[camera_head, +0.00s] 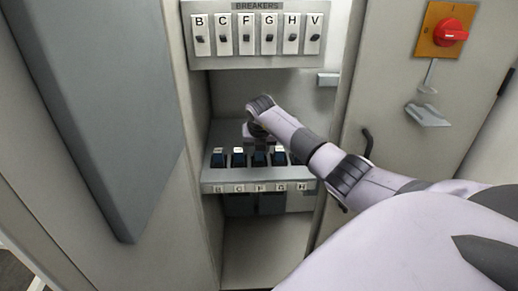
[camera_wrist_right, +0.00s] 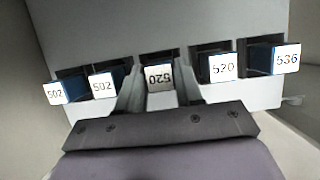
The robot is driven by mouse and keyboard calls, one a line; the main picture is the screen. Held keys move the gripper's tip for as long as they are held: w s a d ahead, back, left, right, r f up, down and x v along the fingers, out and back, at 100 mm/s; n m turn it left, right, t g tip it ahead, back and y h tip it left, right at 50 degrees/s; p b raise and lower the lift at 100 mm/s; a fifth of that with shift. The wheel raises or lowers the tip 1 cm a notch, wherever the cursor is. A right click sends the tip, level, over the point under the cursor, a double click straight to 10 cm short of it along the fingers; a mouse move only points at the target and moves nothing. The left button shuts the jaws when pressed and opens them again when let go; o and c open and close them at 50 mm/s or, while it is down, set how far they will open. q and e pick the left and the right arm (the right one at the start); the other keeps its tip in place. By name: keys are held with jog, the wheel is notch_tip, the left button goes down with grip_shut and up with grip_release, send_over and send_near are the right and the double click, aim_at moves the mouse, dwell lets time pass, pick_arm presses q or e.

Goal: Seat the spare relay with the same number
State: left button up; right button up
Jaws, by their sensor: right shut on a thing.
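In the right wrist view my right gripper (camera_wrist_right: 160,92) is shut on a relay with a white label (camera_wrist_right: 159,78); its number reads 520, upside down in this picture. The held relay is in line with a dark socket in the row; how deep it sits cannot be told. To its left are two relays marked 502 (camera_wrist_right: 102,85) (camera_wrist_right: 57,93). To its right are a relay marked 520 (camera_wrist_right: 223,67) and one marked 536 (camera_wrist_right: 287,58). In the head view, blue relays (camera_head: 217,160) stand on the shelf, and my right gripper (camera_head: 258,143) is over them, partly hidden. My left gripper is not in view.
The relay shelf (camera_head: 212,176) has a front edge lettered B, C, F, G, H. A breaker panel (camera_head: 258,61) hangs above it. The cabinet wall (camera_head: 200,110) bounds it at left. A door with a red switch (camera_head: 452,32) and a handle (camera_head: 367,141) stands at right.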

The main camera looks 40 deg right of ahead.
jog(key=shift+f, duration=0.15)
dwell(0.3)
jog(key=o, duration=1.1)
jog(key=v, duration=0.7)
jog(key=shift+a, duration=0.1)
